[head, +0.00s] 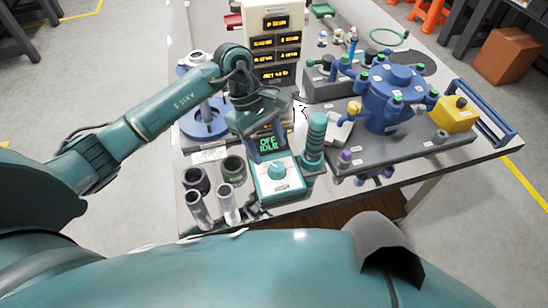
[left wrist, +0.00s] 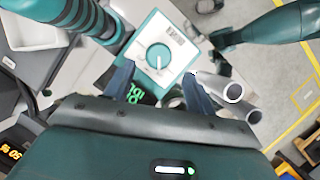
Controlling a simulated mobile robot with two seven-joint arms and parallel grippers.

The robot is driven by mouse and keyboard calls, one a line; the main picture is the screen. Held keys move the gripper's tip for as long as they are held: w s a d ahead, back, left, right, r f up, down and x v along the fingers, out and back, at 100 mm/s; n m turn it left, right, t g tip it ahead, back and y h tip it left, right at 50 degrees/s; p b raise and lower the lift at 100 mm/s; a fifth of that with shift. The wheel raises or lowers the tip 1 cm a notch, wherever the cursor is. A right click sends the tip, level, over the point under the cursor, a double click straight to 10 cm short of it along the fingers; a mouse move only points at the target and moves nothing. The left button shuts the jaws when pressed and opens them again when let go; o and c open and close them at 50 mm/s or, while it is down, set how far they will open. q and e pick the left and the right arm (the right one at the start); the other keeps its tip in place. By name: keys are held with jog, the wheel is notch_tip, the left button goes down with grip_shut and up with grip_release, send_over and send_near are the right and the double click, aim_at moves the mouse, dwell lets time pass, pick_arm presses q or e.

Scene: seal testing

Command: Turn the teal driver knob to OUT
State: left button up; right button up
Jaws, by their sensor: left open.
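The teal driver knob (head: 277,170) sits on a white-topped box with teal sides, near the table's front edge. Its display (head: 267,145) reads OFF IDLE. In the left wrist view the knob (left wrist: 158,57) is a round teal disc with a white pointer line; the small labels beside it are too blurred to read. My left gripper (head: 264,128) is above and behind the box, pointing down. In the left wrist view its two fingers (left wrist: 160,82) are apart and empty, with the knob beyond the tips, between their lines. My right gripper is not in view.
A ribbed teal cylinder (head: 315,138) stands just right of the box. A blue ported vessel (head: 388,100) stands on a grey plate at right. An instrument stack (head: 275,40) rises behind.

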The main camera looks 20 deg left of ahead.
aim_at(276, 167)
pick_arm(q)
jog(key=shift+x, duration=2.65)
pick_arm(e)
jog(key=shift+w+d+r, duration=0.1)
pick_arm(q)
jog(key=shift+c, duration=0.5)
jog(key=c, duration=0.9)
jog(key=shift+o, duration=0.2)
jog(key=shift+n, duration=0.4)
jog(key=shift+f+n+t+b, duration=0.1)
jog(key=shift+n+t+b, duration=0.4)
jog(key=shift+n, duration=0.4)
jog(key=shift+s+n+t+b, duration=0.1)
jog(key=shift+n+t+b, duration=0.35)
jog(key=shift+n, duration=0.75)
jog(key=shift+s+n+t+b, duration=0.1)
jog(key=shift+n+t+b, duration=0.35)
jog(key=shift+n, duration=1.05)
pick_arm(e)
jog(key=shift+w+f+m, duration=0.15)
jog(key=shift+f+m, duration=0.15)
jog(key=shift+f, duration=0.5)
